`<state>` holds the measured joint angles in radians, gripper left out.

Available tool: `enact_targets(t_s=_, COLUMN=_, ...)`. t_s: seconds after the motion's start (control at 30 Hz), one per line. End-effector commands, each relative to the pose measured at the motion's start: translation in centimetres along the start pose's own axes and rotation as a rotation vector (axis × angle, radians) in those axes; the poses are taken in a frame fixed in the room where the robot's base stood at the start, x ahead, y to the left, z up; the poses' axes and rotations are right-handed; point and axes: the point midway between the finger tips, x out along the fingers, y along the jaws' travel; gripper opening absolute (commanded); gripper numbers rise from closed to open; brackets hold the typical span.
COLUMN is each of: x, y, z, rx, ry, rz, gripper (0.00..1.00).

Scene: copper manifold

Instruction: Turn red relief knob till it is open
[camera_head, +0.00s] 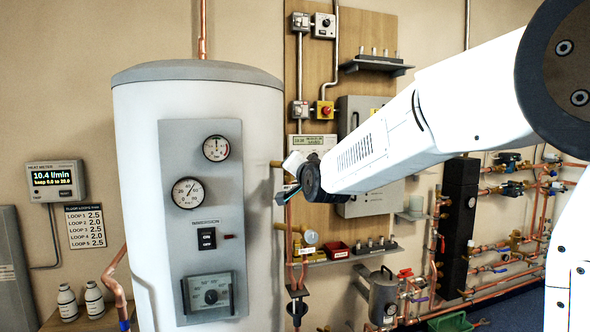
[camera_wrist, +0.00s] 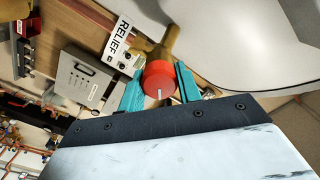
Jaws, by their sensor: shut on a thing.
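The red relief knob (camera_wrist: 159,79) shows in the wrist view, with a pale line on its face, on a brass fitting (camera_wrist: 172,42). A white tag reading RELIEF (camera_wrist: 120,42) is beside it. My gripper (camera_wrist: 160,82) has its two teal fingers on either side of the knob, shut on it. In the head view my gripper (camera_head: 290,188) is at the right side of the white tank (camera_head: 140,200), by a brass pipe stub; the knob is hidden there behind my gripper.
A panel with gauges (camera_head: 200,250) is on the tank's front. A heat meter (camera_head: 55,181) at left reads 10.4 l/min, "keep 9.0 to 20.0". Shelves, a grey cabinet (camera_head: 364,207) and copper pipes (camera_head: 490,265) stand right of the tank, near my arm.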

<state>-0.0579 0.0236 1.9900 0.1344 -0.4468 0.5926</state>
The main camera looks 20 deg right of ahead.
Motion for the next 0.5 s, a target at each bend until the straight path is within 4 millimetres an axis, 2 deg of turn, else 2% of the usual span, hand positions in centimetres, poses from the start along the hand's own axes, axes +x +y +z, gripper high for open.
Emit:
enact_targets(t_s=0.2, x=-0.01, y=0.1, z=0.06, rx=0.098, ry=-0.001, rz=0.001, gripper=0.11)
enact_targets(t_s=0.5, x=-0.02, y=0.12, z=0.07, rx=0.15, ry=-0.001, rz=0.002, gripper=0.11)
